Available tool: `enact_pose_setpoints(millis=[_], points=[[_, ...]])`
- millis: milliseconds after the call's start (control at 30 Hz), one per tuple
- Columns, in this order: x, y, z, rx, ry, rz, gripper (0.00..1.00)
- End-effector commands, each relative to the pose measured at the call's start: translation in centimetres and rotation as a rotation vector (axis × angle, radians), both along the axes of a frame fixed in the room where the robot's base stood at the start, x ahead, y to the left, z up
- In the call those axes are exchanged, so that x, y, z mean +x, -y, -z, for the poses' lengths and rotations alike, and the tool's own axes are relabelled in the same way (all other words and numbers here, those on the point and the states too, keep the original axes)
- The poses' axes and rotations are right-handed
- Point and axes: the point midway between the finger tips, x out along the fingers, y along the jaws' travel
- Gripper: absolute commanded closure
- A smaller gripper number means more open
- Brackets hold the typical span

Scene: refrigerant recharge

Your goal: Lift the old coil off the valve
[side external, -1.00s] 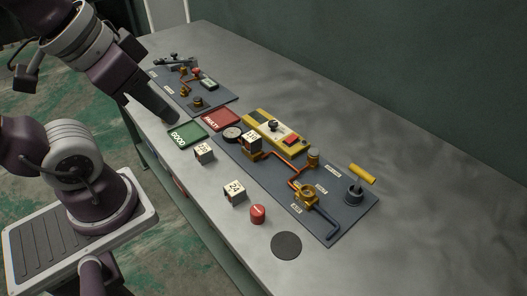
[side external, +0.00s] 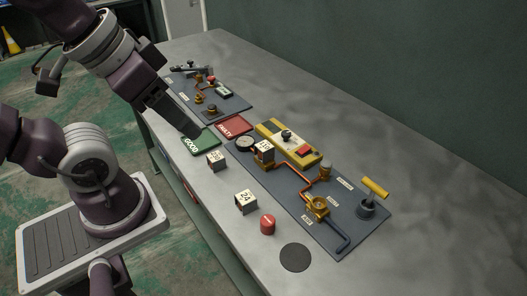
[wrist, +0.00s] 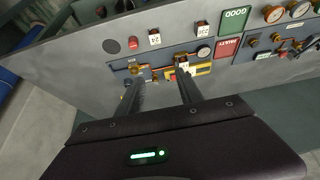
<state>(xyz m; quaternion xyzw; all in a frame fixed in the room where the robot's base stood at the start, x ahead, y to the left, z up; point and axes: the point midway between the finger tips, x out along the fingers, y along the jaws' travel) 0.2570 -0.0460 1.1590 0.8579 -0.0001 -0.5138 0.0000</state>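The old coil (side external: 264,150) is a small block with a white labelled face and dark sides. It sits on the brass valve at the left part of the dark board (side external: 285,190), and it also shows in the wrist view (wrist: 183,66). My gripper (side external: 194,132) is above the green tray, left of the coil and apart from it. In the wrist view my gripper (wrist: 160,82) has its two dark fingers wide apart with nothing between them. The right finger's tip overlaps the picture just below the coil. The valve under the coil is mostly hidden.
Loose similar blocks, one marked 24 (side external: 246,202) and another (side external: 216,160), stand at the front with a red cap (side external: 267,225). A green GOOD tray (side external: 201,141) and red FAULTY tray (side external: 235,127) look empty. A yellow device (side external: 288,142) lies close behind the coil.

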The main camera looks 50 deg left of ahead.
Motion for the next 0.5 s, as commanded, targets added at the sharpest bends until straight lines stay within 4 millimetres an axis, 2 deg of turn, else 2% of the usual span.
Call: enact_pose_setpoints(millis=[33, 67, 100, 367, 467, 500], points=[[0.0, 0.0, 0.0, 0.0, 0.0, 0.0, 0.45], [0.0, 0.0, 0.0, 0.0, 0.0, 0.0, 0.39], [0.0, 0.0, 0.0, 0.0, 0.0, 0.0, 0.38], [0.1, 0.0, 0.0, 0.004, -0.002, 0.005, 0.38], [1.8, -0.4, -0.1, 0.067, -0.043, 0.085, 0.38], [3.2, -0.8, 0.0, 0.117, -0.076, 0.156, 0.38]])
